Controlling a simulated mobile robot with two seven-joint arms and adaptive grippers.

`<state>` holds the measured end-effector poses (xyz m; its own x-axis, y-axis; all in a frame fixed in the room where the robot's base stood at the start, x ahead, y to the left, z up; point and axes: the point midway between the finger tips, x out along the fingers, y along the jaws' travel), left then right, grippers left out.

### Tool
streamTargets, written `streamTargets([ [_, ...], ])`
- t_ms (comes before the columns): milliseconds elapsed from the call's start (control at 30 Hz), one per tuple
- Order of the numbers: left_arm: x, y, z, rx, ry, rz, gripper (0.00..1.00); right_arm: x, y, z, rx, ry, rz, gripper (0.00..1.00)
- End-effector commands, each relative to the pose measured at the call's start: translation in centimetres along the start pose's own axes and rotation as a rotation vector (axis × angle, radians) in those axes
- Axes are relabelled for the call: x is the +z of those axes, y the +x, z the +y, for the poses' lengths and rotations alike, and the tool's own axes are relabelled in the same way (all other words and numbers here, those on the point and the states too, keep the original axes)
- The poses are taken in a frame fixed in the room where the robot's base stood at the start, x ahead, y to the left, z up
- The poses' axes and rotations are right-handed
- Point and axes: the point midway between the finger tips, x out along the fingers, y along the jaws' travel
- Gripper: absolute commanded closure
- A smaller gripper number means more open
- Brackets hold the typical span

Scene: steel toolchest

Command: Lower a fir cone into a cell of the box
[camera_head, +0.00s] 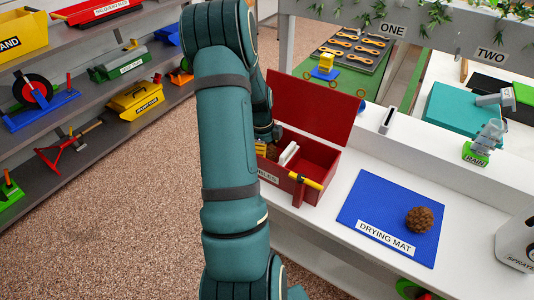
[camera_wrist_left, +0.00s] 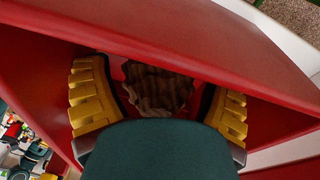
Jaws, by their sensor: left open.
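The open red box (camera_head: 318,160) stands on the white bench, its lid raised at the back. My left gripper (camera_wrist_left: 158,98) reaches into it, with yellow ridged fingers apart. In the left wrist view a brown fir cone (camera_wrist_left: 155,84) lies between the fingers, with a gap on each side, inside the red walls. In the head view my arm hides most of this gripper and the box's left part. Another brown cone (camera_head: 419,220) rests on the blue drying mat (camera_head: 376,210). Which cell the first cone is in cannot be told. My right gripper is not in view.
A pale upright piece (camera_head: 288,153) shows inside the box, and a yellow-and-black handle (camera_head: 305,181) is at its front. A sprayer (camera_head: 516,242) stands right of the mat. Shelves with tools (camera_head: 70,100) are at left.

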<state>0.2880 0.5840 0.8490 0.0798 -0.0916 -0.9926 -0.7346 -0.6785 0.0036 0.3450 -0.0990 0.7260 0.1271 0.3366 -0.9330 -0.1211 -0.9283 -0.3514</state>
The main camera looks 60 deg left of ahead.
Motion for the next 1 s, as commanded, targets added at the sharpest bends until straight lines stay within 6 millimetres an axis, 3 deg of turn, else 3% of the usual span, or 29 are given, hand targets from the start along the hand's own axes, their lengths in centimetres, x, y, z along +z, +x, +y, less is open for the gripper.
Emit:
streamTargets([
  [300, 0.1, -6.7, -0.1, -0.009, -0.001, -0.003, 0.00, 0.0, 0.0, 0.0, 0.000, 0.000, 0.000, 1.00],
  [500, 0.0, -9.6, -0.1, -0.006, -0.001, -0.002, 0.00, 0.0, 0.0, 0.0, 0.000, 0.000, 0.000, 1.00],
  [700, 0.0, -10.6, 0.0, -0.003, -0.001, -0.001, 0.00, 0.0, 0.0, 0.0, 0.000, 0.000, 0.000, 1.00],
  [1000, 0.0, -10.7, 0.0, -0.003, -0.002, -0.001, 0.00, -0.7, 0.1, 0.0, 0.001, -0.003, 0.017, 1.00],
])
